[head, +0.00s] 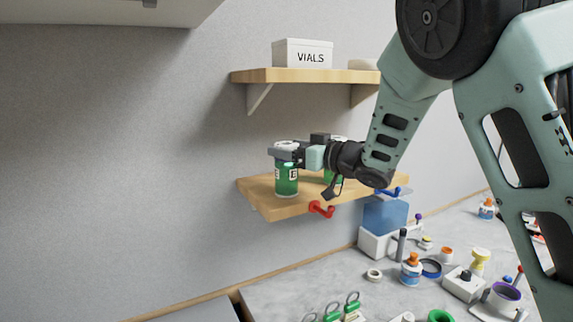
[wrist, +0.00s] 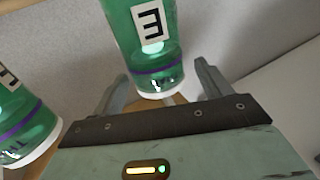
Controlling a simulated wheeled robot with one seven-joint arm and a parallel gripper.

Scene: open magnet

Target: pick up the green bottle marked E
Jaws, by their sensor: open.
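The green bottle marked E (head: 287,183) stands upright near the left end of the lower wall shelf (head: 262,207). It has a whitish top and a pale label with a black E. In the wrist view the bottle (wrist: 142,62) appears upside down, at the mouth of my gripper. My gripper (head: 285,153) is open at the height of the bottle's top. In the wrist view the fingers of my gripper (wrist: 161,72) lie on either side of the bottle's top end, with gaps showing. I cannot tell how deep the bottle sits between them.
A second green bottle (wrist: 25,120) stands close beside, its label cut off; in the head view my arm partly hides it. Red (head: 321,209) and blue hooks are at the shelf front. An upper shelf (head: 290,76) holds a VIALS box (head: 302,53). The bench below is cluttered.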

